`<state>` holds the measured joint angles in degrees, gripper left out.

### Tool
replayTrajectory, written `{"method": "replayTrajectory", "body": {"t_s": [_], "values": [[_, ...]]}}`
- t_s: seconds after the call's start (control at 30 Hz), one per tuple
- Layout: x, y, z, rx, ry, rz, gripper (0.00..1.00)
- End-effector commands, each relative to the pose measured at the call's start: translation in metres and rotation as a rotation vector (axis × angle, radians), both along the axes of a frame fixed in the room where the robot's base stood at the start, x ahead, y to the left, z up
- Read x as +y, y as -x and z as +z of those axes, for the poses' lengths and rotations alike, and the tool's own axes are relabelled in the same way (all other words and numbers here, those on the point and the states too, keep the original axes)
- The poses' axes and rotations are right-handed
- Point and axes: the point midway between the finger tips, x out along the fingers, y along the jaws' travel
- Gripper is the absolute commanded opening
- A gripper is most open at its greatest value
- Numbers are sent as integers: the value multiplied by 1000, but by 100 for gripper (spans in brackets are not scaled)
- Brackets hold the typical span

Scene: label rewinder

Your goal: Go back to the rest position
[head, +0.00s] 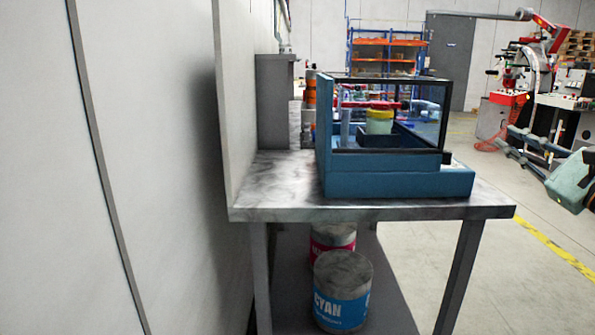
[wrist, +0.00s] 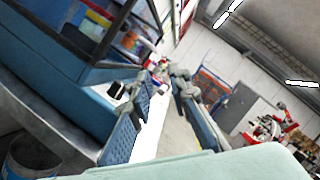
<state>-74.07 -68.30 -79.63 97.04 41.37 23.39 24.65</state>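My gripper (wrist: 162,112) shows in the wrist view as two blue, dotted finger pads with a wide gap between them. It is open, and only floor and distant background show in the gap. In the head view my gripper (head: 516,142) is at the right edge, out over the floor, to the right of the steel table (head: 400,209) and apart from it.
A blue machine with a glazed cover (head: 395,184) stands on the table; a yellow-lidded tub (head: 379,122) shows through the glass. A cyan can (head: 342,292) and a magenta can (head: 333,237) are underneath. A wall panel (head: 160,150) fills the left.

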Motion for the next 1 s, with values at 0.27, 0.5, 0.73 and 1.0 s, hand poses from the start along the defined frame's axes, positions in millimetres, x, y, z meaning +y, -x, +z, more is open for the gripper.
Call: {"method": "replayTrajectory", "body": {"t_s": [0.27, 0.5, 0.73, 1.0], "values": [[80, 88, 76, -134, 374, 34, 17], [200, 162, 83, -187, 878, 99, 17], [298, 201, 4, -108, 1399, 231, 17], [334, 233, -137, 119, 1897, 496, 17]]}}
